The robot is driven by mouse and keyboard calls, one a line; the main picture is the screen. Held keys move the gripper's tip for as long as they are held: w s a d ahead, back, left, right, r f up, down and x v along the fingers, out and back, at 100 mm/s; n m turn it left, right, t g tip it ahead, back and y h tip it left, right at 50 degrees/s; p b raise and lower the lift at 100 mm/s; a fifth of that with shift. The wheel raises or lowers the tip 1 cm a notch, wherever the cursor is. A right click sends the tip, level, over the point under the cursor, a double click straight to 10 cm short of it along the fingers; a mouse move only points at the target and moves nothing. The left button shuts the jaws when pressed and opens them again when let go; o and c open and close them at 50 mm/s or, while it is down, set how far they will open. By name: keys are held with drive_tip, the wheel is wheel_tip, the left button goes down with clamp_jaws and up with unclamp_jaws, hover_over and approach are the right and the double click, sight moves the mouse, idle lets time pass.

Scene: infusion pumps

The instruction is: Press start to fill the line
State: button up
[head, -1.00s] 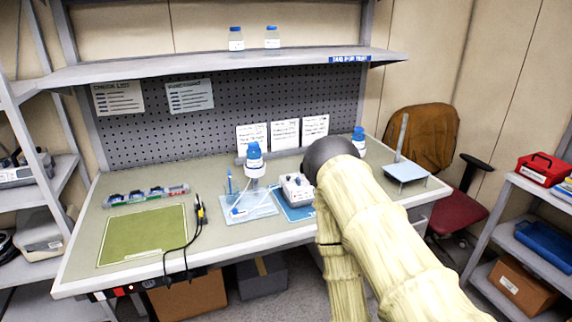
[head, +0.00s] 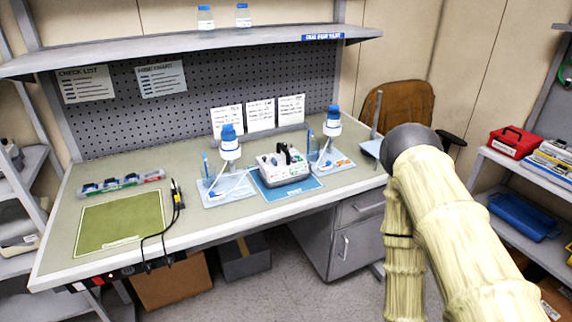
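The infusion pump (head: 283,174) is a white box with small buttons on its front, too small to read. It stands on a blue mat (head: 296,190) in the middle of the bench. A dark upright part shows on top of it; I cannot tell what it is. A white bottle with a blue cap (head: 230,145) stands left of the pump over a clear tray with tubing (head: 215,199). A similar bottle (head: 332,122) stands to the right over another tray (head: 342,163). My arm reaches up at the right, clear of the pump; my gripper is not visible.
A green mat (head: 120,222), a strip of small coloured items (head: 120,183) and black cables (head: 177,205) lie on the left of the bench (head: 70,255). A shelf (head: 190,46) hangs above. A chair (head: 395,112) stands behind my arm.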

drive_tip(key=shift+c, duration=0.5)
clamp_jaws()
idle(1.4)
